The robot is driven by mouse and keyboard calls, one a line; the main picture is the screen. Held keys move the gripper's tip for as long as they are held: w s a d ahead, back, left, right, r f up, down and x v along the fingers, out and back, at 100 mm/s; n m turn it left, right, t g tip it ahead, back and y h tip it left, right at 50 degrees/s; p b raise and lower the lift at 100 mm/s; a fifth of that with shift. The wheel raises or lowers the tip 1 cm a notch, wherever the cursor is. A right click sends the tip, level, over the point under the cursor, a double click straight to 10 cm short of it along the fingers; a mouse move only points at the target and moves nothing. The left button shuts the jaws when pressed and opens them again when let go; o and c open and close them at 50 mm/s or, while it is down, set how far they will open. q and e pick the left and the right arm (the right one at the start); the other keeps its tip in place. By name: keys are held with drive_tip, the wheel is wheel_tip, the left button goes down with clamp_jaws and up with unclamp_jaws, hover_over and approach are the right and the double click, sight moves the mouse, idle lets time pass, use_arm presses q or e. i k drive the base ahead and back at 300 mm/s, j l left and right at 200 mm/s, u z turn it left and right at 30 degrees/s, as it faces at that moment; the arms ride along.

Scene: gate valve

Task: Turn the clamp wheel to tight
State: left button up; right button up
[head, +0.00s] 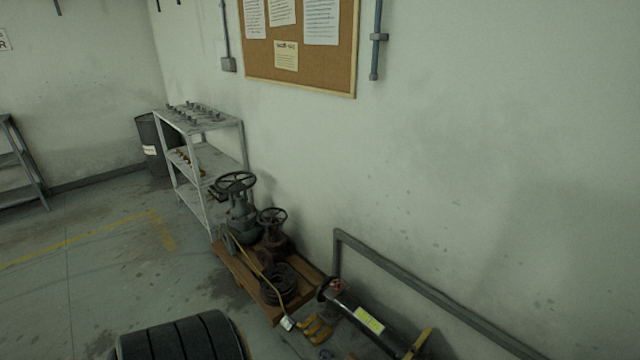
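Two valves stand on a low wooden pallet by the wall. The taller one has a dark spoked handwheel (236,181) on top, and the shorter, browner one has a smaller dark handwheel (272,216). A dark round wheel-like part with some red (333,287) sits at the end of a dark cylinder lying near the wall. I cannot tell which of these, if any, is the clamp wheel, or read a tight mark. Neither of my grippers is in view.
The wooden pallet (233,267) also carries dark stacked rings (279,284). A grey shelf (200,121) and a dark bin (152,146) stand behind. A grey rail (430,293) runs along the wall. A dark ribbed object (180,340) fills the bottom left. Open floor lies left.

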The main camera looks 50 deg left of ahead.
sight(336, 288)
drive_tip(key=u, duration=1.55)
